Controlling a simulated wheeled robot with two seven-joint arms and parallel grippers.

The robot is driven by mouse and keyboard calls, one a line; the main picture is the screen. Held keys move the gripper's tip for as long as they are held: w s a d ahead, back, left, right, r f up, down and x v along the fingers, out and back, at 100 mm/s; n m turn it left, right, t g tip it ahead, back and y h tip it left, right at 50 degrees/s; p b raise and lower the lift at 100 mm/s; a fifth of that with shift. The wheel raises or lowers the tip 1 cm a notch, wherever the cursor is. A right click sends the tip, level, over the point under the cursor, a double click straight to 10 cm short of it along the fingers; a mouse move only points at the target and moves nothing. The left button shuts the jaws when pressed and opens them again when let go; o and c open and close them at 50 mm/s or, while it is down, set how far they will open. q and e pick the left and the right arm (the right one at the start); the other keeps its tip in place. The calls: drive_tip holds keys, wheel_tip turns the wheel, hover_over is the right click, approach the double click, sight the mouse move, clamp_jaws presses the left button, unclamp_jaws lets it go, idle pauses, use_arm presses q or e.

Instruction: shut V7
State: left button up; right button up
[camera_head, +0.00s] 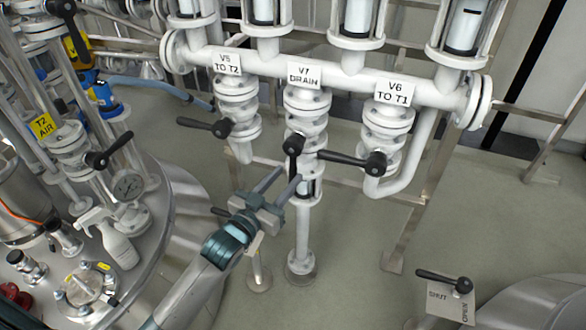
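The V7 drain valve (307,103) is the middle one of three valves under a white horizontal pipe, with a white label. Its black lever (293,150) hangs down from its hub, roughly along the vertical pipe, while the V5 and V6 levers point sideways. My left gripper (279,183) is just below the V7 lever, coming from the lower left. Its two fingers are spread apart, with the lever's lower end close to the right finger. I cannot tell whether they touch. Nothing is held. My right gripper is not in view.
V5's lever (200,125) lies to the left and V6's lever (345,158) to the right, both near V7. A tank (160,240) with gauge and spray bottle (108,238) stands left. A SHUT/OPEN plate (449,302) with a lever is lower right.

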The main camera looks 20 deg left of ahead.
sight(291, 172)
use_arm(q)
drive_tip(key=shift+x, duration=2.05)
clamp_jaws()
